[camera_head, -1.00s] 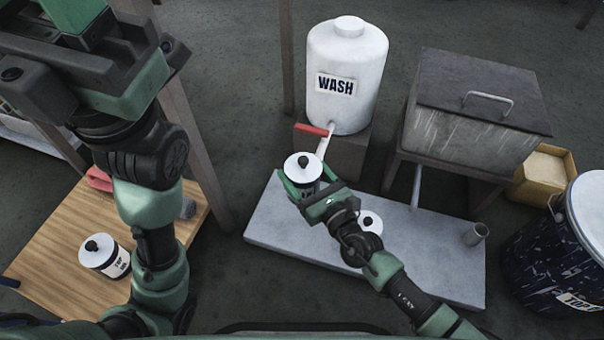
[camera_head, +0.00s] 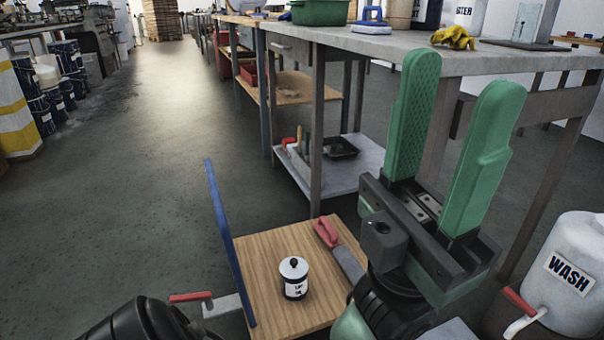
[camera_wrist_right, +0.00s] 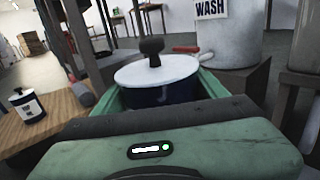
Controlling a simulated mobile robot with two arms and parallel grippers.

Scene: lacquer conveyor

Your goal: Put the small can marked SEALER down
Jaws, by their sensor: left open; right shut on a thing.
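My right gripper (camera_wrist_right: 160,92) is shut on a small dark can with a white lid and black knob (camera_wrist_right: 157,72), seen in the right wrist view. Its label is hidden there, so I cannot read whether it says SEALER. The can looks upright. A similar small white-labelled can (camera_head: 294,281) stands on the wooden board (camera_head: 262,250) in the head view; it also shows at the left of the right wrist view (camera_wrist_right: 25,106). Its lettering is too small to read. My left gripper (camera_head: 464,72) is open and empty, fingers up, in front of the grey workbench. My right gripper is outside the head view.
A scraper with a red handle (camera_head: 327,233) lies on the board's right side, and a blue bar (camera_head: 230,240) runs along its left. The white WASH tank (camera_head: 572,275) with a red-handled tap stands at the right.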

